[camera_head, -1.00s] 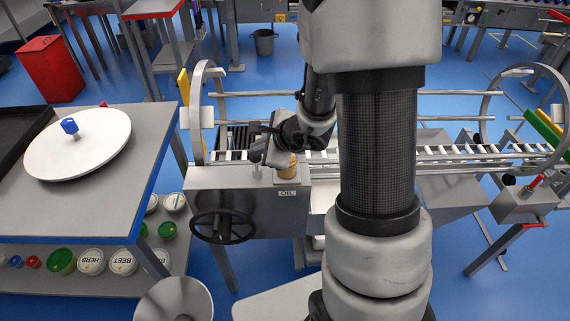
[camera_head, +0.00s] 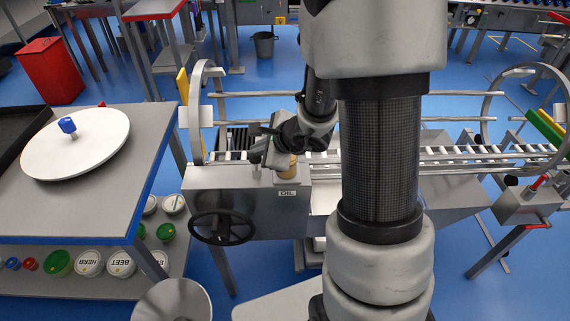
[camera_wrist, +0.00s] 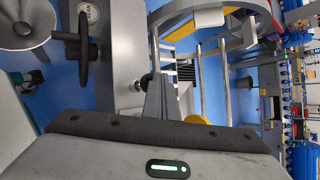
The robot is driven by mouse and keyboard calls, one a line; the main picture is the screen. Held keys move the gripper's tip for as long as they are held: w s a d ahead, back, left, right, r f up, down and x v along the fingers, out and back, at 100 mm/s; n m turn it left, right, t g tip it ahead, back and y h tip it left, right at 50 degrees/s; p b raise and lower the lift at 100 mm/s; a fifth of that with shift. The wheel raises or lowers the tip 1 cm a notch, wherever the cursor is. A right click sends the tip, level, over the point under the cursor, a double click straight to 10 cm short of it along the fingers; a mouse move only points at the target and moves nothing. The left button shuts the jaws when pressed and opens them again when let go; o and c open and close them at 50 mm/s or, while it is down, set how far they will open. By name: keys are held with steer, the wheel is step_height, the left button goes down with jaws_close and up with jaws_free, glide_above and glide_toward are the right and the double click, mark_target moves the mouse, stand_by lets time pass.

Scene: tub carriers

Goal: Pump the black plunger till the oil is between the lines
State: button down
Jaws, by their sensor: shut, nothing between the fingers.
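The oil box (camera_head: 235,205) is a grey metal housing with an "OIL" label and a black handwheel on its front. An amber oil glass (camera_head: 288,172) stands on its top, partly behind my wrist; its lines and oil level are too small to read. My gripper (camera_head: 258,153) is just above the box top, left of the glass. In the wrist view my gripper (camera_wrist: 160,80) has its fingers together and empty. The black plunger (camera_wrist: 146,79) has a dark knob on a short silver rod, close beside the fingertips; I cannot tell whether they touch.
A roller conveyor (camera_head: 465,157) with curved rails runs right from behind the box. A table (camera_head: 90,205) with a white round lid stands at left, with several labelled tubs on its lower shelf. A metal funnel (camera_head: 172,300) is in front.

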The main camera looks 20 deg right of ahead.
mark_target(258, 159)
steer(key=shift+f+b, duration=0.8)
steer(key=shift+b, duration=0.05)
stand_by(0.6)
steer(key=shift+r, duration=0.2)
steer(key=shift+r+p, duration=0.85)
steer(key=shift+r, duration=0.25)
steer(key=shift+r+p, duration=2.25)
steer(key=shift+r, duration=0.75)
